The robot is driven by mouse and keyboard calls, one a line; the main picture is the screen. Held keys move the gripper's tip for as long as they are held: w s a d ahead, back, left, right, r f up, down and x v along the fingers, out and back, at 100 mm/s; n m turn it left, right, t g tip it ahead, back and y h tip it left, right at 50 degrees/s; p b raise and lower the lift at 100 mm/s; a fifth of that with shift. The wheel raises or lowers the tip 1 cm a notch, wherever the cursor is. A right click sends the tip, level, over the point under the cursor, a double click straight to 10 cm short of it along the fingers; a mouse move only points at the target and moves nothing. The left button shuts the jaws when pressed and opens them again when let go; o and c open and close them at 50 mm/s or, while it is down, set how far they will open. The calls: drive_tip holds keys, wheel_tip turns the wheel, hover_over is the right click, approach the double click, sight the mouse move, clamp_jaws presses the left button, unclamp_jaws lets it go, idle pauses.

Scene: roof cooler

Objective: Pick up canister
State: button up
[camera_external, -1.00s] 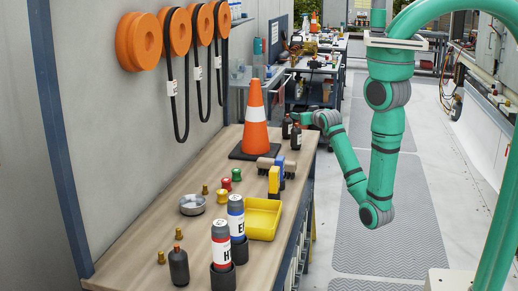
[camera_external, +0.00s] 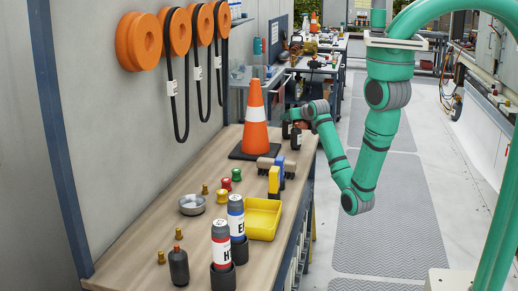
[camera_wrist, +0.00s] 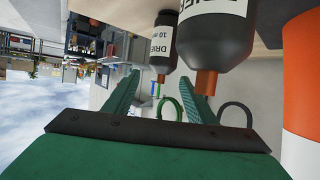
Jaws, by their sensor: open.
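Two dark canisters with white labels and orange-brown tops stand near the far right edge of the workbench (camera_external: 150,225). The nearer canister (camera_external: 296,139) shows beside my gripper (camera_external: 297,119); the farther canister (camera_external: 286,130) is partly hidden. In the wrist view, which is upside down, the larger canister (camera_wrist: 215,40) is close, by the right finger. The smaller canister (camera_wrist: 163,45) is farther off, in line with the gap between the fingers. My gripper (camera_wrist: 158,82) is open with nothing between its fingers. I cannot tell whether it touches the larger canister.
An orange and white traffic cone (camera_external: 254,115) stands just left of the canisters. A yellow bin (camera_external: 262,219), two tall labelled cylinders in dark holders, a metal dish (camera_external: 192,205) and several small fittings are nearer. The aisle (camera_external: 400,225) to the right is clear.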

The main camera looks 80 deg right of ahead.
drive_tip(key=x, duration=0.4)
drive_tip(key=shift+w+f, duration=0.1)
drive_tip(key=shift+w, duration=0.05)
